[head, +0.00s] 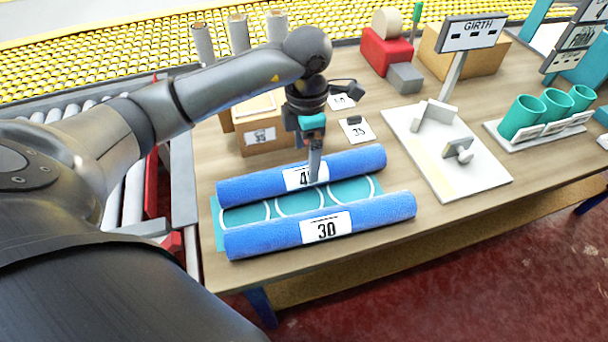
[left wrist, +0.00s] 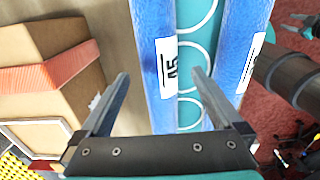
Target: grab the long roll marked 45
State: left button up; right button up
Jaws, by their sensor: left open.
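The blue roll marked 45 (head: 250,187) lies along the back of a teal mat (head: 345,197) on the table. In the head view its label is partly hidden by my left gripper (head: 316,172), which points down over the roll's middle. In the left wrist view the label on the roll (left wrist: 166,65) reads 45. My left gripper (left wrist: 160,77) is open there, with the roll between its fingers and no visible grip on it. A second blue roll (head: 275,236), marked 30, lies parallel at the mat's front. Part of my right gripper seems to show at the left wrist view's upper right, too small to judge.
A cardboard box (head: 262,137) stands close behind the roll. Small cards lie on the table behind it. A white board with grey blocks (head: 473,180) and a rack of teal cups (head: 520,117) stand to the right. A roller conveyor (head: 133,200) runs left of the table.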

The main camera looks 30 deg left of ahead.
aim_at(304, 166)
pick_arm(q)
jog(key=shift+f, duration=0.85)
jog(key=f, duration=0.1)
jog(key=f+b, duration=0.1)
jog(key=f, duration=0.3)
jog(key=shift+a, duration=0.25)
jog(key=shift+r, duration=0.1)
pick_arm(e)
jog(key=w, duration=0.2)
jog(key=w+f, duration=0.1)
jog(key=shift+w+d+t, duration=0.25)
jog(key=shift+d+t, duration=0.1)
jog(key=shift+t, duration=0.05)
pick_arm(q)
jog(key=shift+c, duration=0.6)
grip_shut()
pick_arm(e)
jog(key=shift+s+f, duration=0.1)
pick_arm(q)
jog(key=shift+r, duration=0.1)
